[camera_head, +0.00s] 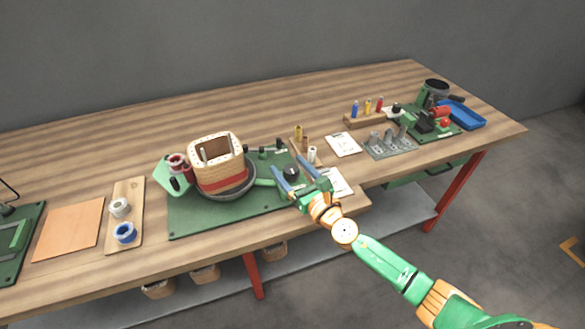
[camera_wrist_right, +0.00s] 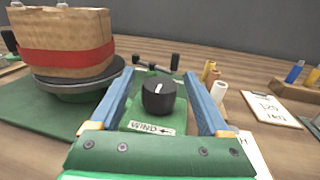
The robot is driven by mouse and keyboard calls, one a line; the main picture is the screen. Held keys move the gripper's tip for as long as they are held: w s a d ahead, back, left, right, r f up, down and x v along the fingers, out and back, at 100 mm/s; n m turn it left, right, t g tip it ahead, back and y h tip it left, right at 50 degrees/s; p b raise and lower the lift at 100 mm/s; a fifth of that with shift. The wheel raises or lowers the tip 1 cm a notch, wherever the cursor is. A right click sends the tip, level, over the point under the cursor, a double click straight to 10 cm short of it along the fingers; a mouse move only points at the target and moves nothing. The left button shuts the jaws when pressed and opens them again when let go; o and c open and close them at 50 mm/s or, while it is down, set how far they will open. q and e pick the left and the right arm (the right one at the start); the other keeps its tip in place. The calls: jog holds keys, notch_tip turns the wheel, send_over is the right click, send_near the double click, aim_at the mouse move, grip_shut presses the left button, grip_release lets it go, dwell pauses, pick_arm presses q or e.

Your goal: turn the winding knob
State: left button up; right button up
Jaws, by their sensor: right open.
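The winding knob (camera_wrist_right: 159,96) is black and round with a white pointer line. It sits on a green block with a label (camera_wrist_right: 151,128) reading "WIND" and an arrow. In the head view the knob (camera_head: 291,173) is partly behind my right gripper (camera_head: 293,174). In the right wrist view the two blue fingers of my right gripper (camera_wrist_right: 165,95) are open on either side of the knob, with gaps between them and it. A wooden coil block (camera_head: 216,165) with a red band stands on a dark round turntable (camera_head: 225,193) left of the knob. My left gripper is not in view.
The green base mat (camera_head: 190,221) carries the winder. A crank with a black handle (camera_wrist_right: 175,62) stands behind the knob. A wooden board (camera_head: 124,188) with wire spools lies left.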

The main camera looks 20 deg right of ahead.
aim_at(290, 175)
grip_shut()
jog(key=shift+r+m+h+p, duration=0.2)
jog(key=shift+m+h+p, duration=0.85)
jog(key=shift+h, duration=0.35)
jog(key=shift+f+m+h, duration=0.1)
jog(key=shift+m+h, duration=0.55)
jog(key=shift+h, duration=0.55)
jog(key=m+h, duration=0.2)
jog(key=h, duration=0.1)
jog(key=shift+f, duration=0.1)
jog(key=shift+m+g+h+b, duration=0.55)
jog(key=shift+m+h, duration=0.25)
jog(key=shift+h, duration=0.8)
grip_release()
jog(key=v, duration=0.7)
jog(key=shift+s, duration=0.1)
